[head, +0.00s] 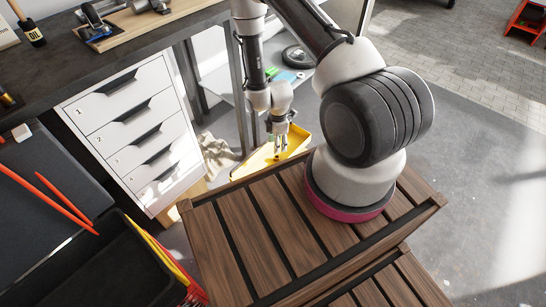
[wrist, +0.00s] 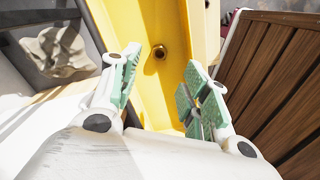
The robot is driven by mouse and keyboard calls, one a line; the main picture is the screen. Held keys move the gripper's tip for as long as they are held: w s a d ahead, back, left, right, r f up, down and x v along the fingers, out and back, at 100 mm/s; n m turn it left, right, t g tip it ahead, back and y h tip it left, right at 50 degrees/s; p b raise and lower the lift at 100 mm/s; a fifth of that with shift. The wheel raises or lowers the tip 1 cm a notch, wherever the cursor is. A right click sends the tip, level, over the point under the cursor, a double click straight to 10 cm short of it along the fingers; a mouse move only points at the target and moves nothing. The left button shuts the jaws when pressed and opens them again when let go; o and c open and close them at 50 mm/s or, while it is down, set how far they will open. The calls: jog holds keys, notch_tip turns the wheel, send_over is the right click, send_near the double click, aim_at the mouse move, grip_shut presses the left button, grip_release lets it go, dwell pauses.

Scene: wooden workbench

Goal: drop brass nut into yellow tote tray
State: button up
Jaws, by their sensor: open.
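The yellow tote tray (head: 258,162) stands low beyond the slatted wooden surface in the head view. In the wrist view the yellow tote tray (wrist: 114,15) runs beneath my gripper. The brass nut (wrist: 159,52) shows against the tray's yellow inside, beyond my fingertips and apart from both fingers. I cannot tell for certain whether it touches the tray floor. My gripper (wrist: 160,78) is open, with its green-padded fingers spread and nothing between them. In the head view my gripper (head: 281,144) points down over the tray; the nut is not discernible there.
A white drawer cabinet (head: 133,125) stands left of the tray, under the dark workbench (head: 85,52). A crumpled beige cloth (wrist: 60,50) lies beside the tray. The slatted wooden surface (head: 262,228) is close on the tray's near side. A black bin (head: 95,268) is at lower left.

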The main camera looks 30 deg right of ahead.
notch_tip(320, 180, up, 11)
dwell(0.3)
dwell(0.4)
jog(key=s+r+m+g, duration=0.3)
jog(key=s+m, duration=0.3)
jog(key=s, duration=0.2)
jog(key=s+r+m+t, duration=0.2)
jog(key=s+r+m, duration=0.1)
jog(key=r, duration=1.1)
jog(key=s+d+r+m+t, duration=0.1)
jog(key=s+r+m+t, duration=0.2)
jog(key=r, duration=1.1)
jog(key=s+r+m+t, duration=0.2)
jog(key=s+r+m, duration=0.2)
jog(key=r, duration=1)
jog(key=shift+s+d, duration=0.25)
jog(key=shift+s, duration=0.55)
